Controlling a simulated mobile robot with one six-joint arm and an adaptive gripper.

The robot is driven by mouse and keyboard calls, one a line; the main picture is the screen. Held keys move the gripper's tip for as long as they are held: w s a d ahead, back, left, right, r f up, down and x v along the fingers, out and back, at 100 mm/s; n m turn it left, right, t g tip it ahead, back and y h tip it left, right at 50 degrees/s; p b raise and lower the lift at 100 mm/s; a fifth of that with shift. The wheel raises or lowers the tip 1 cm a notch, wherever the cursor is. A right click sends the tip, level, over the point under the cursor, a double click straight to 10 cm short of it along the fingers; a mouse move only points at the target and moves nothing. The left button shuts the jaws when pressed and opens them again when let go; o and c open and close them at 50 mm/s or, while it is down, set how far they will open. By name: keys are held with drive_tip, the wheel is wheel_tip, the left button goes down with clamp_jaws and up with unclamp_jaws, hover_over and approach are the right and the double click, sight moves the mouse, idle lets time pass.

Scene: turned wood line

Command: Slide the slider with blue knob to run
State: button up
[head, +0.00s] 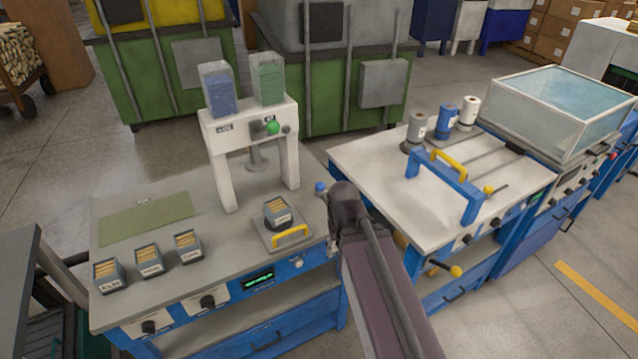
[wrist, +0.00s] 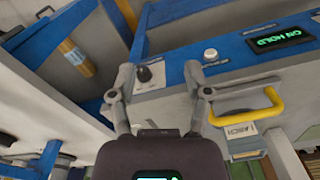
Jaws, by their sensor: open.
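In the head view a small blue knob (head: 320,188) stands at the right edge of the left workbench, just left of my dark wrist. Its slider track and end markings are hidden or too small to read. My gripper (head: 333,246) is beside the bench's right front corner, partly hidden by my own arm. In the wrist view my gripper (wrist: 158,76) is open, with nothing seen between its fingers. A black knob (wrist: 144,74) on the bench panel shows beyond and between the fingertips. The blue knob cannot be made out in the wrist view.
The panel carries a white button (wrist: 210,55) and a green display (wrist: 280,40) reading ON HOLD. A yellow handle (head: 290,236) and a block holder (head: 277,211) are left of my gripper. The right bench (head: 375,165) stands close by, with a yellow-knobbed lever (head: 455,271) at its front.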

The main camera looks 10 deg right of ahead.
sight(320, 184)
drive_tip(key=w+r+m+p, duration=0.1)
drive_tip(key=w+r+p, duration=0.3)
drive_tip(key=w, duration=0.5)
drive_tip(key=w+r+m+p, duration=0.2)
drive_tip(key=w+r+p, duration=0.2)
drive_tip(key=w, duration=0.6)
drive_tip(key=w+r+m+p, duration=0.2)
drive_tip(key=w+r+p, duration=0.1)
drive_tip(key=w, duration=0.7)
drive_tip(key=shift+w+d+r+p, duration=0.2)
drive_tip(key=shift+r+p, duration=0.2)
drive_tip(key=shift+p, duration=0.05)
drive_tip(key=shift+f, duration=0.15)
wheel_tip(320, 184, down, 14)
drive_tip(key=b, duration=1.4)
drive_tip(key=shift+r, duration=0.25)
drive_tip(key=shift+c, duration=0.2)
drive_tip(key=shift+s, duration=0.1)
clamp_jaws()
